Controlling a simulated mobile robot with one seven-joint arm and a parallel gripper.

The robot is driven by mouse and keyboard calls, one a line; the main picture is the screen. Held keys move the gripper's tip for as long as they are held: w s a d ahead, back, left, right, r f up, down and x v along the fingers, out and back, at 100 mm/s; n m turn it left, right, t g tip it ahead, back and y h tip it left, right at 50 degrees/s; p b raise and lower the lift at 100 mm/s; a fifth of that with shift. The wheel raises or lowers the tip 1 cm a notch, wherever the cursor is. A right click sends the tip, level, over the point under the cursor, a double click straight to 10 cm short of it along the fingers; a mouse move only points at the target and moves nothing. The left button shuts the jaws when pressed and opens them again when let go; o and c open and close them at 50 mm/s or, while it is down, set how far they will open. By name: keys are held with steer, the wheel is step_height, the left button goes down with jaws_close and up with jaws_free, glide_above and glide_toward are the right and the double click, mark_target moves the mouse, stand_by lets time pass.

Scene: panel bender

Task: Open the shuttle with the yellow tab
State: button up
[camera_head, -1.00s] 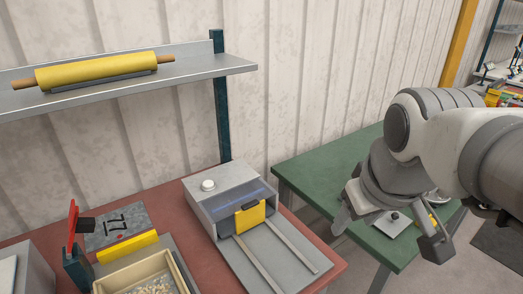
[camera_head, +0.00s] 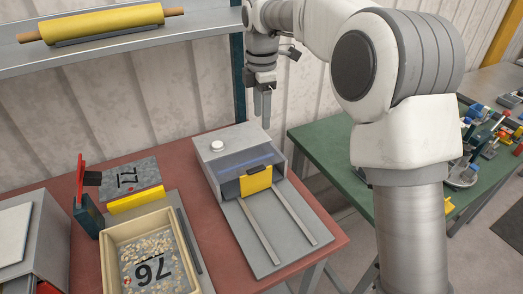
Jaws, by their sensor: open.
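The grey panel bender (camera_head: 219,162) stands on the red table, with a white knob on top and a base plate with two rails reaching toward the front. The shuttle with the yellow tab (camera_head: 256,180) sits at the front opening of the housing, between the rails. A dark handle piece shows on the tab's upper edge. My gripper (camera_head: 262,110) points down above and behind the housing's back right part, apart from the tab. Its fingers are seen nearly edge-on, look empty and touch nothing that I can see.
A cream bin (camera_head: 106,258) of chips with a plate marked 76 stands left of the bender. A red-handled clamp (camera_head: 81,180) stands behind it. A shelf (camera_head: 205,38) with a yellow roller (camera_head: 101,23) hangs above. A green table (camera_head: 327,147) lies to the right.

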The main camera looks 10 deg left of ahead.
mark_target(256, 168)
steer(key=shift+n, duration=0.7)
steer(key=f, duration=0.6)
steer(key=a+f, duration=0.1)
steer(key=f, duration=0.5)
steer(key=w+a+f, duration=0.1)
steer(key=f, duration=0.6)
steer(key=shift+f+p, duration=0.1)
steer(key=shift+p, duration=0.3)
jaws_close()
